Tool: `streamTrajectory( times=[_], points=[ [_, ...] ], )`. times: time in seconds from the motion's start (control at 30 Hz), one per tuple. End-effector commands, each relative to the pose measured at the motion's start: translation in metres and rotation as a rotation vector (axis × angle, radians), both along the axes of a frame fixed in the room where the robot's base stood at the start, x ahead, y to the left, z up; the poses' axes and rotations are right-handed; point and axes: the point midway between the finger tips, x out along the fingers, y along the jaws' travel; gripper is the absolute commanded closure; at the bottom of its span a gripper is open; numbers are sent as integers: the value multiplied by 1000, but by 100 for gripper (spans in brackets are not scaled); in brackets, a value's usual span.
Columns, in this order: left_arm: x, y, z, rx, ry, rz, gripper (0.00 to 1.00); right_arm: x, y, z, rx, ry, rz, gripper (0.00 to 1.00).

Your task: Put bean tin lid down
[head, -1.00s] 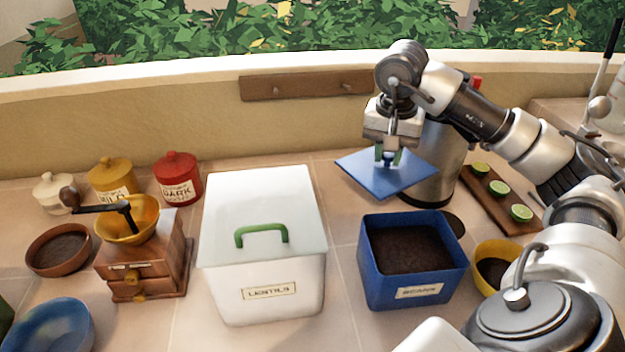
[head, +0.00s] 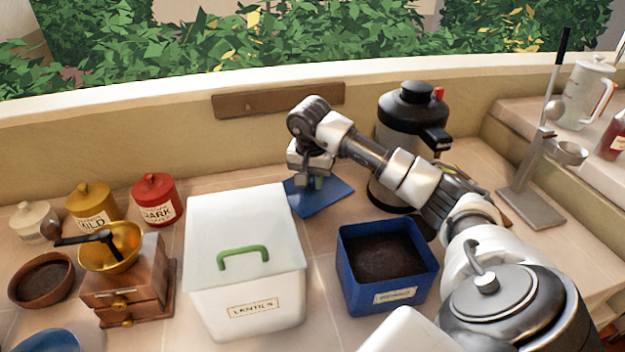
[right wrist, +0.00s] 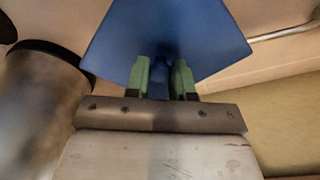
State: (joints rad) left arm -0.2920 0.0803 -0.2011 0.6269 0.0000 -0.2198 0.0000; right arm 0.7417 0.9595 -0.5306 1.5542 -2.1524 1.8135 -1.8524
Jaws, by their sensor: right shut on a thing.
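The bean tin lid (head: 331,197) is a flat blue square. My right gripper (head: 312,183) is shut on its handle, with the lid below the fingers. In the right wrist view the lid (right wrist: 205,32) spreads beyond the green fingertips (right wrist: 161,78), and its blue handle is between them. The lid is low over the counter behind the tins; I cannot tell whether it touches. The open blue bean tin (head: 392,295), full of dark contents, stands in front and to the right. My left gripper is not in view.
The white lentils tin (head: 245,285) with a green handle stands left of the lid. A wooden grinder (head: 130,290) and several small jars are farther left. A dark-topped flask (head: 410,110) stands behind my right arm. The wall with a peg rail (head: 280,100) is behind the lid.

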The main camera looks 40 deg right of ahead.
Motion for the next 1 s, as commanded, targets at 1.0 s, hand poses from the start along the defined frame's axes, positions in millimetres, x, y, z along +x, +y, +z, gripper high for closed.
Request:
streamTrajectory(
  times=[1.0],
  points=[
    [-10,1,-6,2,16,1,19,0,0,-26,1,-1,-1,60]
  ],
)
